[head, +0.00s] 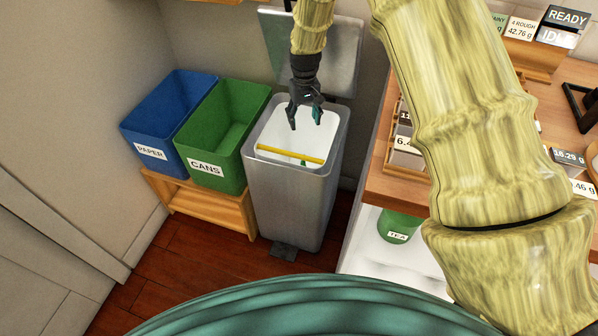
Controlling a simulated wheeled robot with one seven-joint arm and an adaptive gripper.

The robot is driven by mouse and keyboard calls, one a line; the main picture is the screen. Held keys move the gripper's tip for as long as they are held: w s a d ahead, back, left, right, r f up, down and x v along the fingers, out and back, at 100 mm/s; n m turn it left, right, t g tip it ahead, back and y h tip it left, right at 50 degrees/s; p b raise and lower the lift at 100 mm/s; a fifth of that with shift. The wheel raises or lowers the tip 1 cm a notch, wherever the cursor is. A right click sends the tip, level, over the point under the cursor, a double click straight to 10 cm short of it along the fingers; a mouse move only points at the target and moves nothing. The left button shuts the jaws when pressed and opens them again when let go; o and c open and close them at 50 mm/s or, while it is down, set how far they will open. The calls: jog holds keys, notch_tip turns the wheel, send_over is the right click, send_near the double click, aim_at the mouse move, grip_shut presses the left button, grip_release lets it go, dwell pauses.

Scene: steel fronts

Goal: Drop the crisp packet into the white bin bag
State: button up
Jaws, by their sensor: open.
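The white bin bag (276,131) lines the inside of a tall grey bin (288,202) whose lid (325,55) stands open behind it. My gripper (304,120) hangs over the bin's mouth with its dark fingers apart, pointing down, and nothing shows between them. A yellow strip (290,154) runs across the front of the bag's opening, with a small green patch (303,162) just below it. I cannot tell whether these are part of the crisp packet or of the bag. No whole crisp packet is clearly visible; the bag's depth is partly hidden.
A blue PAPER bin (165,118) and a green CANS bin (225,135) stand left on a low wooden stand (205,207). A wooden counter (400,190) with labelled blocks is at right, above a green TEA container (398,228). A pedal (283,250) sits at the grey bin's foot.

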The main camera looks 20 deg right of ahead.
notch_tip(320, 180, up, 12)
dwell(0.7)
dwell(0.4)
